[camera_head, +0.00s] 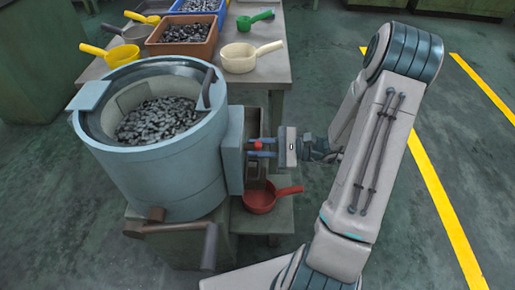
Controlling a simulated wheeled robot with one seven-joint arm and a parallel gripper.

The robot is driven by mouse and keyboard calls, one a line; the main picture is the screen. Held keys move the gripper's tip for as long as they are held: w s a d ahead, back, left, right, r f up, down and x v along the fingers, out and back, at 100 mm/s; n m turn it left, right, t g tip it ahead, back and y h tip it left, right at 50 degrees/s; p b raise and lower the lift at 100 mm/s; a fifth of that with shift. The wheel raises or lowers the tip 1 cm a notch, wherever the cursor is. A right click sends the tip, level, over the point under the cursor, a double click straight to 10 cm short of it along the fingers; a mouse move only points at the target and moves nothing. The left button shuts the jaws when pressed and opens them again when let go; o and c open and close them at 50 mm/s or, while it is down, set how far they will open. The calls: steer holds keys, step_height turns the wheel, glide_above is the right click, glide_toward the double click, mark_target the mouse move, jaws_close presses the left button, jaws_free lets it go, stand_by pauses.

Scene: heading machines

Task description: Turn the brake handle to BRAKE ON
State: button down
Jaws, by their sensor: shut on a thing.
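The brake handle shows as a small red knob (257,145) in front of a blue-grey box (232,150) on the right side of the round drum. My gripper (262,146) reaches in from the right, level with the knob. Its fingers are shut on the brake handle, with the red end showing between them. Most of the handle is hidden by the fingers, and its angle cannot be told. No BRAKE ON marking can be read in this view.
The drum (170,180) holds many small dark metal parts. A red scoop (262,197) lies just below my gripper. A brown pipe handle (160,226) juts out at the front. Behind stands a table (272,73) with scoops and bins. The floor on the right is clear.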

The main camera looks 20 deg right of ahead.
stand_by(0.3)
steer(key=c, duration=1.3)
jaws_free()
steer(key=p+v, duration=0.1)
steer(key=v, duration=1.3)
steer(key=shift+a, duration=0.1)
